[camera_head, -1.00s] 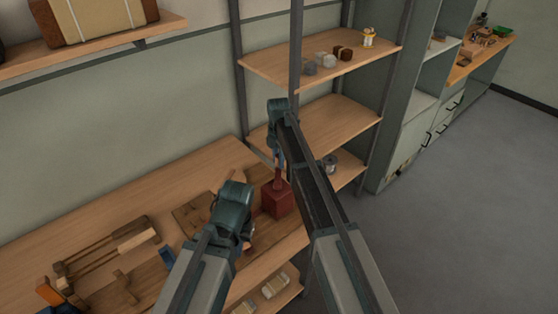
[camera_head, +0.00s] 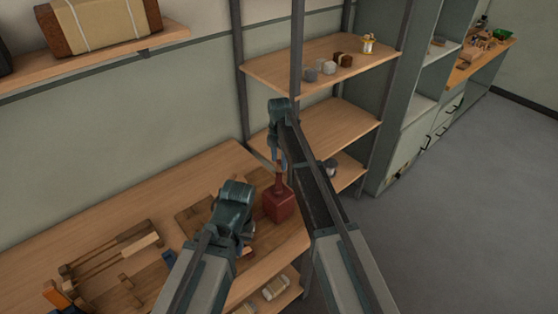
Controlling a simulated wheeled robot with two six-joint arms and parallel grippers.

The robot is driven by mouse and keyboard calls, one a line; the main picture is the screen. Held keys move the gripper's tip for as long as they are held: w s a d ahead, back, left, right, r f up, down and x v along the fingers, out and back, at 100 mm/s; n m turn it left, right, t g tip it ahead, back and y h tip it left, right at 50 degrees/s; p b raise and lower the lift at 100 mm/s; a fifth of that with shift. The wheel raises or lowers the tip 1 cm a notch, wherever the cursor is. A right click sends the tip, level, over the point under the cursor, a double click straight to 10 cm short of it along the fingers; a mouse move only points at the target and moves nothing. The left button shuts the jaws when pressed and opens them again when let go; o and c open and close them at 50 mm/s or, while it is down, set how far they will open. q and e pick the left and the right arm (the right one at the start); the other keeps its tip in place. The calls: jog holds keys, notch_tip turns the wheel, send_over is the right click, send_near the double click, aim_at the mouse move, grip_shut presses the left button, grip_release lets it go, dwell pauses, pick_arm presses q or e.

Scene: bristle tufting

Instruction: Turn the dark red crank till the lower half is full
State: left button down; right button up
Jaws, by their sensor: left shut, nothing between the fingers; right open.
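A dark red block-shaped body (camera_head: 278,206) with a narrow upright neck, looking like the crank, stands near the right end of the wooden bench. My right gripper (camera_head: 279,163) points down at the top of the neck; its fingers are open, and I cannot tell whether they touch it. My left gripper (camera_head: 246,246) is shut and empty, low over the bench just left of and in front of the red body. My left wrist hides part of a flat wooden piece (camera_head: 196,218) behind it. I cannot make out a lower half or how full it is.
A wooden frame with bars (camera_head: 112,256) lies on the bench at left. Shelves behind hold small lumps (camera_head: 328,68) and a small yellow-and-white item (camera_head: 368,43). A metal can (camera_head: 330,168) stands on a lower shelf. Open grey floor (camera_head: 460,220) lies at right.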

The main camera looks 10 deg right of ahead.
pick_arm(q)
notch_tip(320, 180, up, 11)
jog(key=p, duration=0.9)
jog(key=shift+p, duration=0.4)
pick_arm(e)
notch_tip(320, 180, up, 11)
jog(key=shift+f, duration=0.1)
pick_arm(q)
notch_tip(320, 180, down, 10)
jog(key=b, duration=1)
pick_arm(e)
jog(key=s+a+f+m, duration=0.1)
jog(key=s+f+m, duration=0.2)
jog(key=s+m, duration=0.3)
jog(key=s+a+f+m, duration=0.1)
jog(key=s+f+m, duration=0.2)
jog(key=s, duration=1.4)
jog(key=s+a+f+m+h, duration=0.1)
jog(key=s+f+m, duration=0.2)
jog(key=s+m, duration=0.8)
jog(key=shift+s+a+f, duration=0.15)
jog(key=shift+s+f, duration=0.15)
jog(key=shift+f, duration=0.1)
